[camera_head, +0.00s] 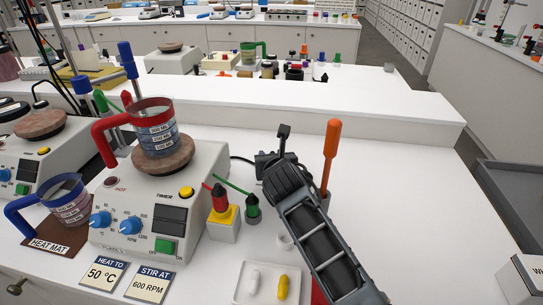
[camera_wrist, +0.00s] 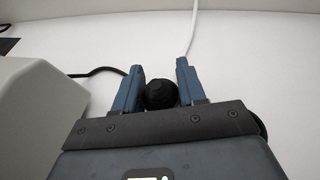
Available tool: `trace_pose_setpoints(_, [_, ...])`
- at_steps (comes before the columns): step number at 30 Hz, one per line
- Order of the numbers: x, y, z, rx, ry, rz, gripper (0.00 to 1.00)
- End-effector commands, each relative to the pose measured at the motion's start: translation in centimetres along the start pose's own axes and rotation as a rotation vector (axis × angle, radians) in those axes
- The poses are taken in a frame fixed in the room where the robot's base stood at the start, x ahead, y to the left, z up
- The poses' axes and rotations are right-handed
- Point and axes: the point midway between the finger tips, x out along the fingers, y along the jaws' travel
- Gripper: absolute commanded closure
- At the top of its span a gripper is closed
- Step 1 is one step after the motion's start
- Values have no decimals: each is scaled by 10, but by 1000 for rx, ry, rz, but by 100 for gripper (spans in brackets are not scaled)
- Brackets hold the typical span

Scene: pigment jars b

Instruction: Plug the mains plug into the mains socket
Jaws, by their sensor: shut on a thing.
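My gripper (camera_head: 274,155) reaches down over the bench, right of the hot plate (camera_head: 172,200). In the wrist view its two blue fingers (camera_wrist: 160,88) are closed on a round black body (camera_wrist: 161,95), which looks like the mains plug. A black cord (camera_wrist: 98,71) runs from the hot plate's side to behind the left finger. A white cable (camera_wrist: 193,28) runs away beyond the right finger. I cannot make out the mains socket; my gripper and the held body hide what lies behind them. Whether the plug touches anything cannot be told.
An orange-handled tool (camera_head: 331,145) stands close right of my gripper. A white tray (camera_head: 242,296) with capsules lies at the front. A raised ledge (camera_head: 390,98) runs behind; the bench at right is clear.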

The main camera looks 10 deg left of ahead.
Motion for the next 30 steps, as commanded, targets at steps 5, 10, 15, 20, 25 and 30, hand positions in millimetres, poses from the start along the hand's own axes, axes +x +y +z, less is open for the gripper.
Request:
trace_pose_setpoints(5, [1,0,-3,0,0,0,57])
trace_pose_setpoints(10, [1,0,-3,0,0,0,41])
trace_pose_setpoints(15, [1,0,-3,0,0,0,30])
trace_pose_setpoints(20, [1,0,-3,0,0,0,30])
trace_pose_setpoints(25, [-6,0,-3,0,-1,1,30])
trace_pose_setpoints(30, [-27,0,-3,2,-1,1,30])
